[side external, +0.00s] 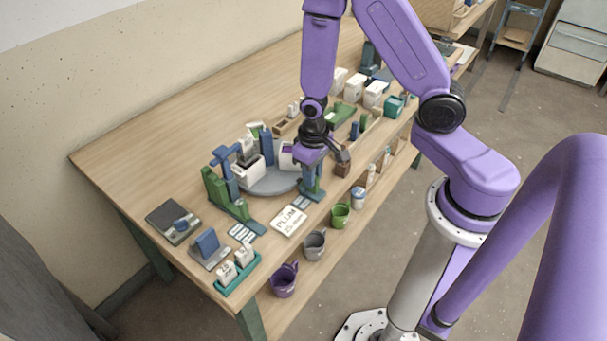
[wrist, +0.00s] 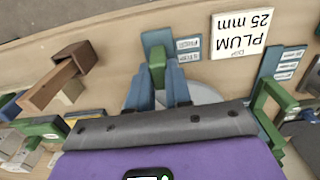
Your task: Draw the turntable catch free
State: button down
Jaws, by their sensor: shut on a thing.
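The grey round turntable (side external: 268,184) lies on the wooden bench; in the wrist view a part of its disc (wrist: 204,92) shows beside the fingers. The turntable catch, a blue base with a green upright part (wrist: 157,62), stands at the disc's front edge. Its blue lower part (side external: 313,190) shows below my gripper in the side view. My gripper (wrist: 158,92) points down over the catch, its two blue fingers shut on the green part. The fingertips' contact is partly hidden in both views. Small label plates (wrist: 189,50) lie beside the catch.
A white card reading PLUM 25 mm (side external: 288,220) lies near the front edge. A green and blue stand (side external: 222,192) is left of the turntable. A brown wooden block (wrist: 52,86) stands near the catch. Several buckets, such as the purple one (side external: 284,281), sit below the front edge.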

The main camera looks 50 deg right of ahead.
jog(key=c, duration=1.1)
grip_release()
jog(key=shift+r, duration=0.1)
jog(key=shift+r, duration=3.4)
jog(key=s+a+r+n, duration=0.1)
jog(key=s+r+n, duration=0.3)
jog(key=s, duration=0.2)
jog(key=s+a+r+n, duration=0.1)
jog(key=s+r+n, duration=0.3)
jog(key=s, duration=0.2)
jog(key=s+a+r+n, duration=0.1)
jog(key=s+r+n, duration=0.3)
jog(key=s, duration=0.2)
jog(key=shift+a+r+n, duration=0.15)
jog(key=shift+r+n, duration=0.15)
jog(key=shift+r, duration=0.1)
